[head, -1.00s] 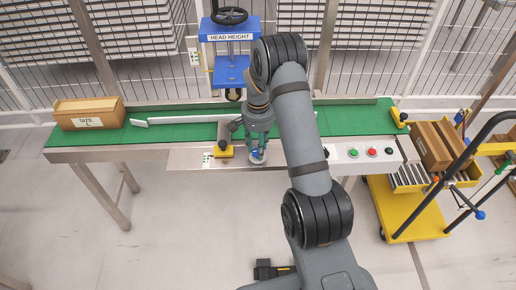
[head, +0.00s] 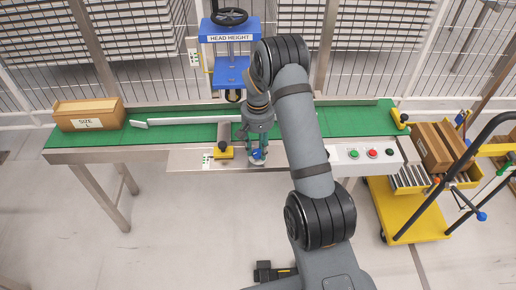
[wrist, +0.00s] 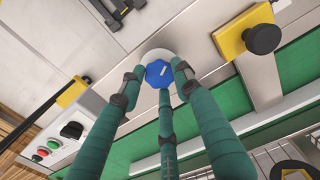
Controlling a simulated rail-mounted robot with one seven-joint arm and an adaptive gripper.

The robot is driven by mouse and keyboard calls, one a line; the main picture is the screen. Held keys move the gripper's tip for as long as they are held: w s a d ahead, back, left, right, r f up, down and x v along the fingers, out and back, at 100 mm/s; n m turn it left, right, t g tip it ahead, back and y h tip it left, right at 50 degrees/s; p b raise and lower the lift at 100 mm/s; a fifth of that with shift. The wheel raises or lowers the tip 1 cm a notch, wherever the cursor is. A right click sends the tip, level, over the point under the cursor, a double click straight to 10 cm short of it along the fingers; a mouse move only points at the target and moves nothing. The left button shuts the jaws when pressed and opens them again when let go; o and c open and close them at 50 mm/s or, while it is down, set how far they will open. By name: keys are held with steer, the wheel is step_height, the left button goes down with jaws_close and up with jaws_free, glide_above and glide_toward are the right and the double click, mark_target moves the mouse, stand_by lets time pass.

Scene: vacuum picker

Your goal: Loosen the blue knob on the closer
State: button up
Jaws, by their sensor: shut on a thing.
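The blue knob (wrist: 159,74) has a white mark on its top face and sits on a round pale base on the steel front panel (wrist: 190,52). In the wrist view my gripper (wrist: 160,82) has its three green fingers closed around the knob. In the head view my gripper (head: 258,158) points down at the panel, and a little of the blue knob (head: 257,153) shows between the fingers. The blue frame with a black handwheel (head: 230,16) and a HEAD HEIGHT label stands behind my gripper, over the green belt.
A yellow bracket with a black knob (wrist: 243,42) is close beside my gripper. A control box (head: 365,153) with green, red and black controls is to the right. A SIZE L carton (head: 88,114) lies on the green belt (head: 170,135). A yellow cart (head: 412,215) stands at the right.

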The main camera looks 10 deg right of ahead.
mark_target(258, 151)
steer(key=shift+w+d+r, duration=0.1)
steer(key=shift+w+r, duration=0.1)
steer(key=shift+w, duration=0.2)
steer(key=o, duration=1.1)
steer(key=shift+s+f, duration=0.15)
steer(key=shift+o, duration=0.2)
step_height(258, 151, up, 12)
steer(key=shift+f, duration=0.1)
